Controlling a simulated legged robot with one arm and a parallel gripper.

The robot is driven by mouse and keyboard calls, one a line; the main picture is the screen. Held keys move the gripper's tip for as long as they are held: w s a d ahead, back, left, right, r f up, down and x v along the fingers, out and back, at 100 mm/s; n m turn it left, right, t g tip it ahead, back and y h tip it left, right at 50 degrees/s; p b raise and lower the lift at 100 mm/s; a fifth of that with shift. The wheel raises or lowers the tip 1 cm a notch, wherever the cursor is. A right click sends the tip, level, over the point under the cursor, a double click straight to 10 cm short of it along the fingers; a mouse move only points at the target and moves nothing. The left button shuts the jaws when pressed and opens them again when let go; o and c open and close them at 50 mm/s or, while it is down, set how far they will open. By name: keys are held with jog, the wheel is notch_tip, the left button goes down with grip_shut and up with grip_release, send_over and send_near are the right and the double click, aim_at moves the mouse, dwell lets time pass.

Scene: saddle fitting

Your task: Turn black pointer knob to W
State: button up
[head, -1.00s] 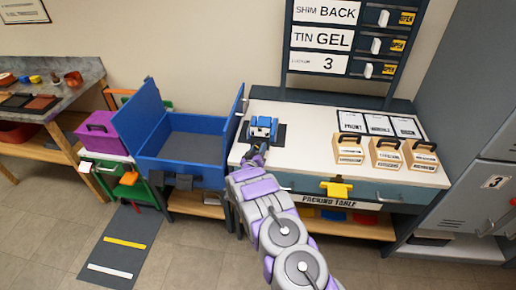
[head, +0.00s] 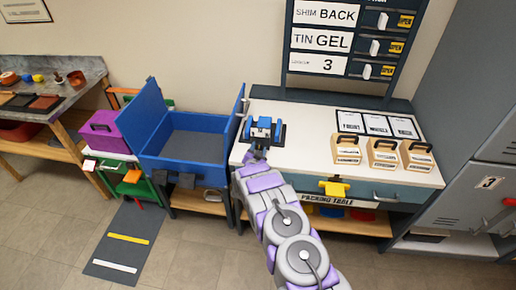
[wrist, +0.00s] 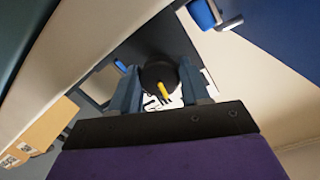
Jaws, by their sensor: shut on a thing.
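The black knob (wrist: 157,74) with a yellow pointer mark (wrist: 163,90) sits between the two fingers of my gripper (wrist: 159,82) in the wrist view. The fingers are shut on its sides. The yellow mark points toward the bottom of the picture, leaning slightly right. A white plate with black marks (wrist: 150,102) shows partly below the knob; I cannot read its letters. In the head view, my gripper (head: 257,152) is at the front of a blue and white fixture (head: 263,128) on the white packing table (head: 300,150). The knob is hidden there.
A blue open box (head: 190,150) stands left of the table. Wooden holders with handles (head: 383,153) and white cards (head: 376,123) are on the table's right. A yellow piece (head: 335,188) hangs at its front edge. The table's middle is clear.

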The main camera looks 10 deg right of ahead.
jog(key=m+p, duration=0.3)
jog(key=m, duration=0.1)
jog(key=shift+m+y, duration=0.4)
jog(key=m+p, duration=0.2)
jog(key=m, duration=0.1)
jog(key=shift+s+y+p, duration=0.1)
jog(key=shift+y+p, duration=0.2)
jog(key=shift+p, duration=0.1)
jog(key=shift+f+m+p, duration=0.1)
jog(key=shift+m+p, duration=0.3)
jog(key=shift+f+t, duration=0.1)
jog(key=shift+t, duration=0.2)
jog(key=o, duration=0.8)
jog(key=shift+o, duration=1.2)
jog(key=shift+r, duration=0.2)
